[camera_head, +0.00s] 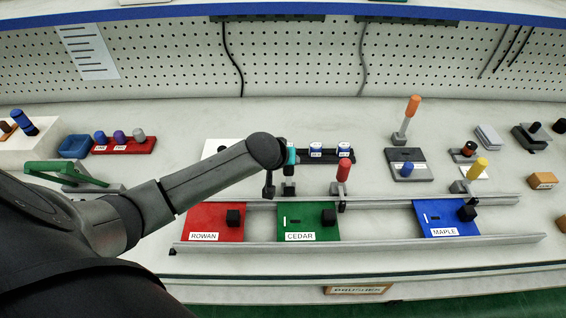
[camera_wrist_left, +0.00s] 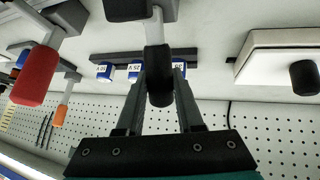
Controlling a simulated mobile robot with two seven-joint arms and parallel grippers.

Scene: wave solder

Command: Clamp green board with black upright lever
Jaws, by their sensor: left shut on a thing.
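The green board (camera_head: 305,226), labelled CEDAR, lies between the two rails with a black block on it. The red-handled lever (camera_head: 343,172) stands at its rear right; its handle also shows in the left wrist view (camera_wrist_left: 34,74). The black lever (camera_wrist_left: 158,88) stands between my left gripper's fingers (camera_wrist_left: 158,72), which are shut on its handle. Its grey shaft runs to a dark base in the left wrist view. In the head view my left wrist hides most of this lever, by the rear rail near the green board's left rear corner. My right gripper is not in view.
A red board (camera_head: 205,217) and a blue board (camera_head: 440,218) share the rails (camera_head: 375,244). Yellow (camera_head: 478,168) and orange (camera_head: 411,112) levers stand to the right. A dark rack (camera_head: 330,158) with blue-white parts lies behind. The rails between green and blue boards are bare.

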